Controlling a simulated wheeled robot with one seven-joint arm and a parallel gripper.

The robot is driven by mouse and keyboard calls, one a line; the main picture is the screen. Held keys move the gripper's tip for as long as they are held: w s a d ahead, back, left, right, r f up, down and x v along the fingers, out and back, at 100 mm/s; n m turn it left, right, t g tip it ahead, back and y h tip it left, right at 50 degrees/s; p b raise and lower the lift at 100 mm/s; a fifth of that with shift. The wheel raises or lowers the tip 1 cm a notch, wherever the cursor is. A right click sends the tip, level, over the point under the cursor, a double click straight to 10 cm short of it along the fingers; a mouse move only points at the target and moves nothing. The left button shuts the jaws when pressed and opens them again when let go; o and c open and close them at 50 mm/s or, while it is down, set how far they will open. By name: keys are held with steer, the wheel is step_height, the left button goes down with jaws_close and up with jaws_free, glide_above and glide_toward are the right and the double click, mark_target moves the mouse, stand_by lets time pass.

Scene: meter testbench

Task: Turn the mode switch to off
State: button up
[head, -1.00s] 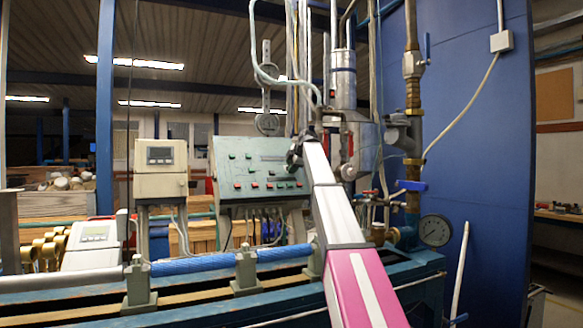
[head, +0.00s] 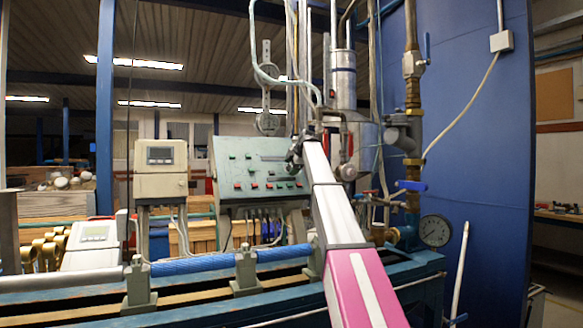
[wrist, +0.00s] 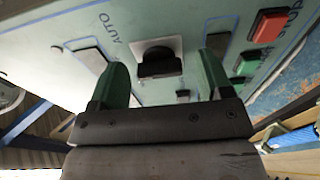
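The mode switch (wrist: 158,62) is a black rotary knob on a pale square plate in the wrist view, on the green control panel (wrist: 205,20). The word AUTO is printed on the panel to its left. My gripper (wrist: 166,80) is open, with one green finger on each side of the knob in the picture. The knob shows between the fingers and I see no contact; the depth gap is hard to tell. In the head view my gripper (head: 295,155) is at the right part of the control panel (head: 235,165), and the switch is hidden there.
Red and green buttons (wrist: 268,26) lie right of the switch in the wrist view. In the head view a grey meter box (head: 160,170) stands left of the panel. A blue pipe (head: 190,265) runs below it. Pipes and a steel vessel (head: 343,80) stand behind my arm.

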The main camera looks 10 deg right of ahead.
steer(key=v, duration=1)
steer(key=shift+s+r, duration=0.3)
steer(key=shift+d, duration=0.1)
